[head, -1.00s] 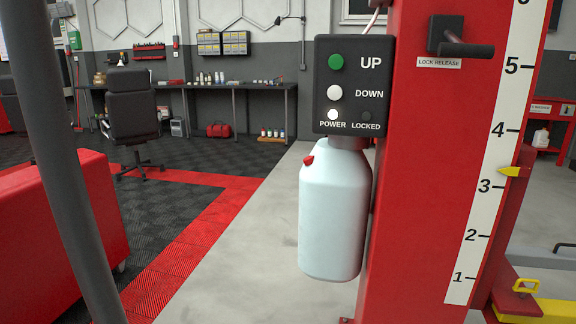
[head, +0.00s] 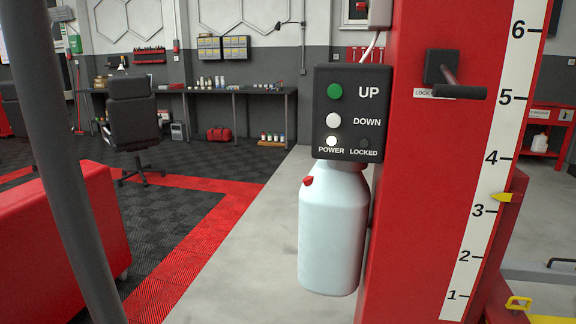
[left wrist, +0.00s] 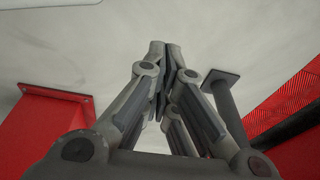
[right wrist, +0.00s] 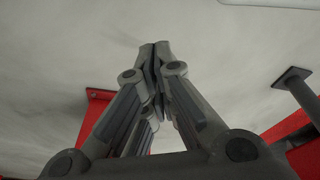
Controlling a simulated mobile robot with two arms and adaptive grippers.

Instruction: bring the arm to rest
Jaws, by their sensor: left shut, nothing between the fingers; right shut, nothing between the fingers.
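My left gripper (left wrist: 165,48) is in the left wrist view with its fingertips together and nothing between them. My right gripper (right wrist: 154,48) is in the right wrist view, also shut and empty. Pale grey floor shows behind both, and neither touches anything that I can see. Neither gripper nor arm can be made out in the head view.
A red lift column (head: 405,200) stands close ahead on the right, with a control box (head: 348,112), a lock release lever (head: 455,85) and a white bottle (head: 332,235). A dark pole (head: 62,165) and red cabinet (head: 60,240) are left. Floor between is clear.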

